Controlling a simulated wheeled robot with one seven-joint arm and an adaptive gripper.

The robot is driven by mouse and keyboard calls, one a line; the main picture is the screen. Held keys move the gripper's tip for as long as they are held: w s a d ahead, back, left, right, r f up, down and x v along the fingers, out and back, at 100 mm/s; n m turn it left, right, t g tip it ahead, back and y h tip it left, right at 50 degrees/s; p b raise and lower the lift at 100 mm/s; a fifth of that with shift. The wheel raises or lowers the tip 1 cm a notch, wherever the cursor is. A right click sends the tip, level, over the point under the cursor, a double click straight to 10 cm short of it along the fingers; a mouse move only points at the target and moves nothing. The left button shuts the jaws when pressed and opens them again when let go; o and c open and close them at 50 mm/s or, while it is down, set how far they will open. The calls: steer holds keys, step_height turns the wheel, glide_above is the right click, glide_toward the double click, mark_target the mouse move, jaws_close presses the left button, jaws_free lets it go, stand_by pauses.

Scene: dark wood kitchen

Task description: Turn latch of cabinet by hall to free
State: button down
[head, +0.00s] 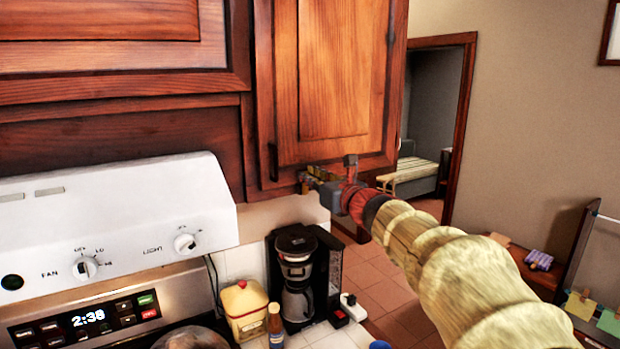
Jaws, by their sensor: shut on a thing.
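The wooden cabinet (335,75) by the hall doorway hangs at upper centre, its door closed. A small yellowish latch (313,172) sits at the door's lower edge. My gripper (316,183) is at that lower edge, shut on the latch, at the end of my pale arm reaching in from the lower right. The fingers cover much of the latch, so its exact angle cannot be told. A dark handle (273,162) shows at the door's lower left.
A white range hood (110,225) and a stove with a lit clock (88,318) are at left. Below the cabinet stand a black coffee maker (298,275), a yellow canister (243,308) and a bottle (275,325). The hall doorway (468,100) is behind, at right.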

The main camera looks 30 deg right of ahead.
mark_target(292, 184)
steer(key=shift+a+f+b, duration=0.1)
steer(key=shift+b, duration=0.25)
steer(key=a+n+b, duration=0.1)
steer(key=n+b, duration=0.2)
steer(key=b, duration=0.1)
steer(key=a+f+n+b, duration=0.1)
steer(key=n+b, duration=0.2)
steer(key=b, duration=0.2)
steer(key=a+f+n+b, duration=0.1)
steer(key=n+b, duration=0.2)
steer(key=b, duration=0.1)
steer(key=shift+a+n+b, duration=0.2)
steer(key=shift+n+b, duration=0.15)
steer(key=shift+n, duration=0.05)
steer(key=n+b, duration=0.1)
steer(key=b, duration=0.1)
steer(key=f+n+b, duration=0.1)
steer(key=n, duration=0.1)
steer(key=n+b, duration=0.1)
steer(key=b, duration=0.1)
steer(key=shift+a+f+n+b, duration=0.3)
steer(key=shift+a, duration=0.1)
steer(key=n+b, duration=0.1)
steer(key=b, duration=0.1)
steer(key=f+n+b, duration=0.1)
steer(key=n+b, duration=0.1)
steer(key=shift+a+f, duration=0.1)
steer(key=shift+n, duration=0.4)
steer(key=c, duration=1.8)
jaws_free()
